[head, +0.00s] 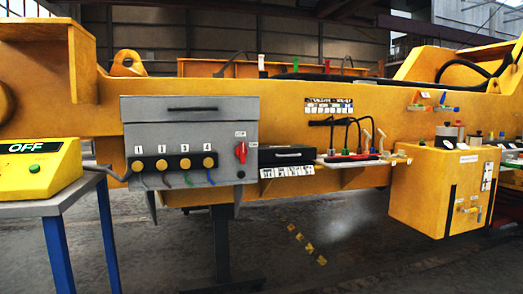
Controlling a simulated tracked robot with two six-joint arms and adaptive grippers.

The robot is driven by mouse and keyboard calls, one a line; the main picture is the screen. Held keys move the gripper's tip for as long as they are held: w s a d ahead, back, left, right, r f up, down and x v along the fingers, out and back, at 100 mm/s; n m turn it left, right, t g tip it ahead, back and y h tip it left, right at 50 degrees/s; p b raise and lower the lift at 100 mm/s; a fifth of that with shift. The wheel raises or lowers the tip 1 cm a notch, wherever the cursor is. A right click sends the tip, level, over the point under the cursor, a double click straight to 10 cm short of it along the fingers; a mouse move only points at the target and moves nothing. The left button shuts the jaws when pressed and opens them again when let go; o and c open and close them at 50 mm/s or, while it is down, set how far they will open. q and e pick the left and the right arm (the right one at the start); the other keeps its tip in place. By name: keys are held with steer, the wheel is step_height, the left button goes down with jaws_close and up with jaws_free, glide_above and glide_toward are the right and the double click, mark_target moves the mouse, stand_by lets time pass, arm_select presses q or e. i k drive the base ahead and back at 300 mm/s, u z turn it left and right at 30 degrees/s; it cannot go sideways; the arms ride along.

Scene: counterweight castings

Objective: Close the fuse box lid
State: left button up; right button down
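A grey box (215,136) is mounted on the front of the yellow beam, left of the middle. Its upper panel (160,104) carries a long dark handle (193,109). Below are several round yellow knobs with number labels and coloured wires, and a red switch (241,152) on the right. A smaller black box (287,155) with a handle sits just right of it, above a strip of white labels (287,171). I cannot tell for sure which one is the fuse box, nor whether its lid is open. Neither gripper is in view.
A blue-legged table (62,197) at left holds a yellow box (38,169) marked OFF. The yellow beam (285,104) spans the view. A small shelf (352,161) with cables and a yellow cabinet (425,194) are at right. The floor in front looks clear.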

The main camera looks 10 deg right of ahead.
mark_target(303, 152)
steer(key=u, duration=0.2)
steer(key=i, duration=0.9)
